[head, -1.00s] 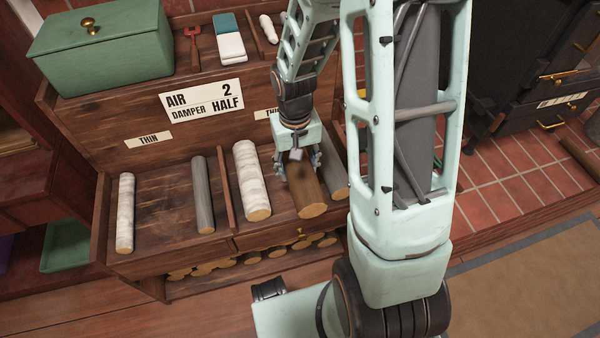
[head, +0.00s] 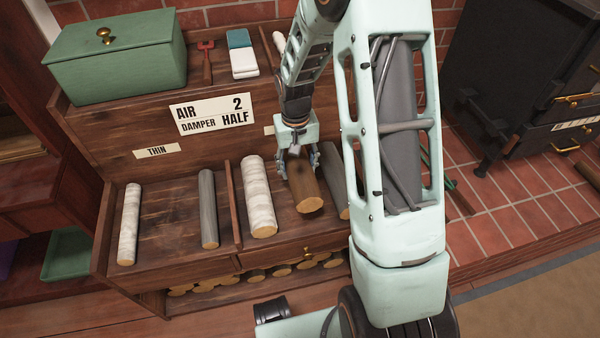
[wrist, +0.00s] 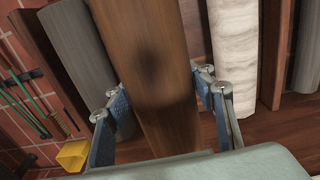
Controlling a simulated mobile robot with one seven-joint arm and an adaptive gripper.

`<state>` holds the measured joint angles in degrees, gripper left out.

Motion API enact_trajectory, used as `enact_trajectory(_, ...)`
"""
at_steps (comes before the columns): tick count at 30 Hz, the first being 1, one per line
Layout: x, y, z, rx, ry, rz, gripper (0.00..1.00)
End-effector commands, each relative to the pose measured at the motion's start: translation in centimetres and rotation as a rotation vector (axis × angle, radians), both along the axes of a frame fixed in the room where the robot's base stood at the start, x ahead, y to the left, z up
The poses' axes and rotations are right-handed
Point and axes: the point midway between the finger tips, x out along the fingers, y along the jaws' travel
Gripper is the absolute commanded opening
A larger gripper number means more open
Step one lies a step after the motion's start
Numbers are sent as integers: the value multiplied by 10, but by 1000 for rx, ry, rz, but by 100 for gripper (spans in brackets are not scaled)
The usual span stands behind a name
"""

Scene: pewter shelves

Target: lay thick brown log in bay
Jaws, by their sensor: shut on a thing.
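The thick brown log (head: 306,190) lies between a thick white birch log and a thick grey log in the right-hand bay of the wooden shelf. My gripper (head: 298,166) is shut on it from above. In the wrist view the brown log (wrist: 150,75) runs between the two blue fingers (wrist: 165,125). The bay (head: 284,228) is bounded at left by a thin wooden divider (head: 231,205). Whether the log touches the bay floor is unclear. The right bay label is mostly hidden behind my arm.
The thick white log (head: 258,197) stands left of the brown one, and the grey log (head: 335,180) is close at right, partly hidden. The left bay, labelled THIN (head: 156,151), holds a thin white log (head: 130,224) and a thin grey log (head: 208,208). A green box (head: 115,65) is on top.

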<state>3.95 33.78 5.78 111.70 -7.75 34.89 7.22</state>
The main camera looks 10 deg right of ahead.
Motion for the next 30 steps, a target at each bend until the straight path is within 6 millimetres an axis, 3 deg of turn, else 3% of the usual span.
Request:
enact_trajectory(21, 4, 0, -68, 0, -2, 1, 2)
enact_trajectory(30, 4, 0, -85, 0, -2, 0, 2)
